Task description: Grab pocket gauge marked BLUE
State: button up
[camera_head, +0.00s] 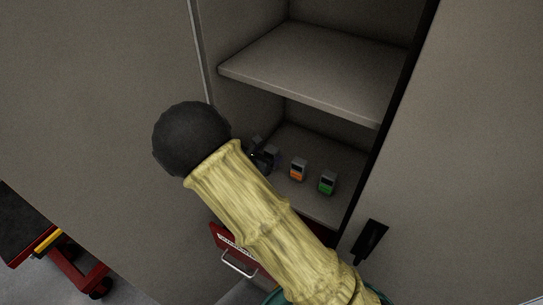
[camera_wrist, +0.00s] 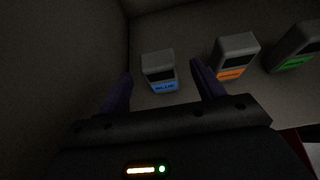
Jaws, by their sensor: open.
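The pocket gauge marked BLUE (camera_wrist: 160,70) is a small grey box with a dark screen and a blue label, standing on the cabinet shelf in the wrist view. My gripper (camera_wrist: 162,84) is open, with one dark finger to the left of this gauge and the other to its right. The gauge stands ahead of and between the fingers; I cannot tell how deep it is between them. In the head view my gripper (camera_head: 262,158) is at the lower shelf, and my arm and the gripper mostly hide the blue gauge.
An orange-labelled gauge (camera_wrist: 235,57) stands close to the right finger, and a green-labelled gauge (camera_wrist: 296,47) is farther right. The cabinet's side wall (camera_wrist: 60,60) is close on the left. An upper shelf (camera_head: 310,65) hangs above. A red drawer (camera_head: 228,240) is below.

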aim_at(269, 152)
jog(key=p+x, duration=0.1)
jog(key=x, duration=0.2)
jog(key=shift+w+d+r+p, duration=0.15)
jog(key=shift+w+d+p, duration=0.1)
jog(key=shift+w+p, duration=0.1)
jog(key=shift+w+d+f, duration=0.1)
jog(key=shift+w+f, duration=0.15)
jog(key=c, duration=1.2)
